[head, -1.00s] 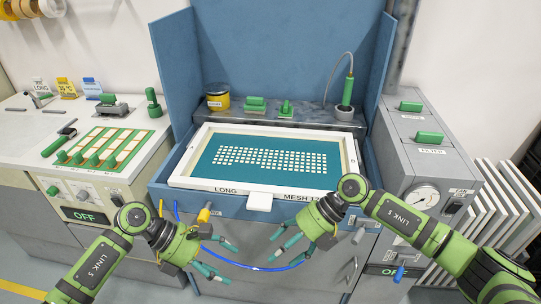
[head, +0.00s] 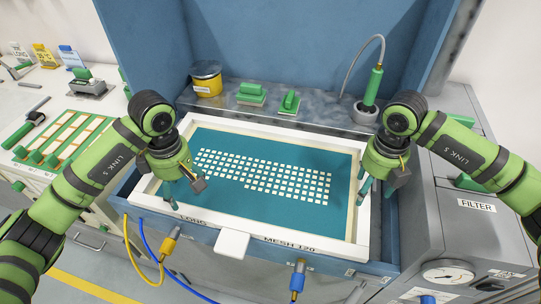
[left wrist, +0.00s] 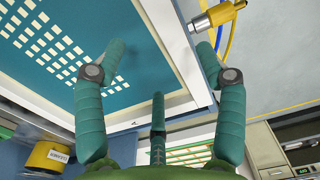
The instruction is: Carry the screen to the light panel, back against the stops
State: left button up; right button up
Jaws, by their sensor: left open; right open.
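The screen (head: 268,240) has a white frame around teal mesh with a pale keyboard pattern, and lies in the blue booth. Labels LONG and MESH 120 and a white tab (head: 232,244) are on its near side. My left gripper (head: 180,193) is open at the screen's left rail. I cannot tell which surface is the light panel.
Blue booth walls rise behind. Hoses (head: 150,250) hang in front. A grey FILTER cabinet (head: 470,215) is right, a white bench left.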

aim_at(187, 208)
pick_arm(q)
jog(key=shift+s+r, duration=0.1)
pick_arm(e)
jog(key=shift+a+r, duration=0.1)
jog(key=shift+r, duration=0.05)
pick_arm(q)
jog(key=shift+s+a+r, duration=0.15)
jog(key=shift+s+a, duration=0.25)
jog(key=shift+s, duration=0.2)
pick_arm(e)
jog(key=shift+s+a+r, duration=0.3)
jog(key=shift+s+a, duration=0.05)
jog(key=shift+s, duration=0.3)
jog(key=shift+w+f, duration=0.1)
jog(key=shift+f, duration=0.1)
pick_arm(q)
notch_tip(187, 208, down, 6)
jog(key=shift+w+d+f, duration=0.15)
jog(key=shift+f, duration=0.1)
pick_arm(e)
notch_tip(187, 208, down, 6)
jog(key=shift+w+d+f, duration=0.1)
pick_arm(q)
jog(key=shift+w+f, duration=0.1)
jog(key=shift+f, duration=0.25)
pick_arm(e)
jog(key=shift+f, duration=0.35)
